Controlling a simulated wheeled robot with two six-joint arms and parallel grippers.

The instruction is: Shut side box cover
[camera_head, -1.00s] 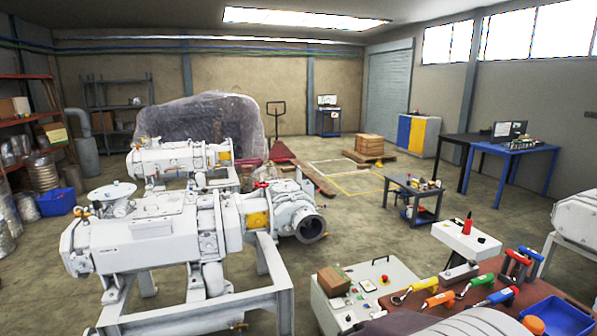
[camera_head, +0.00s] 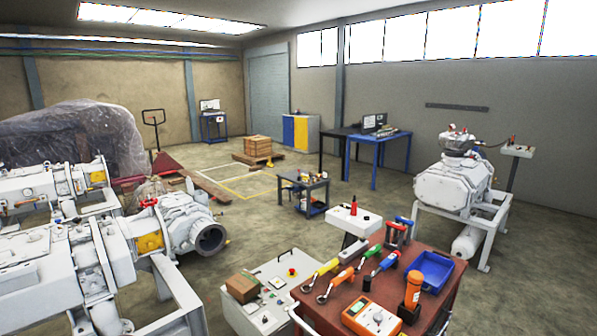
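No part that I can clearly tell as a side box cover shows. A large white screw vacuum pump (camera_head: 60,265) stands at the lower left, cut off by the frame edge. A second white pump (camera_head: 455,185) stands on a frame at the right. A white control box (camera_head: 517,150) on a post is beside it. A white box with a red part on top (camera_head: 354,220) stands behind the red-brown table. A low white control cabinet (camera_head: 265,313) with buttons is at the bottom centre. Neither of my grippers is in view.
The red-brown table (camera_head: 440,300) holds several hand tools, a blue tray (camera_head: 430,270) and an orange meter (camera_head: 371,317). A small dark cart (camera_head: 303,180) stands mid-floor. A blue workbench (camera_head: 375,142) is farther back. The floor between the cart and right pump is clear.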

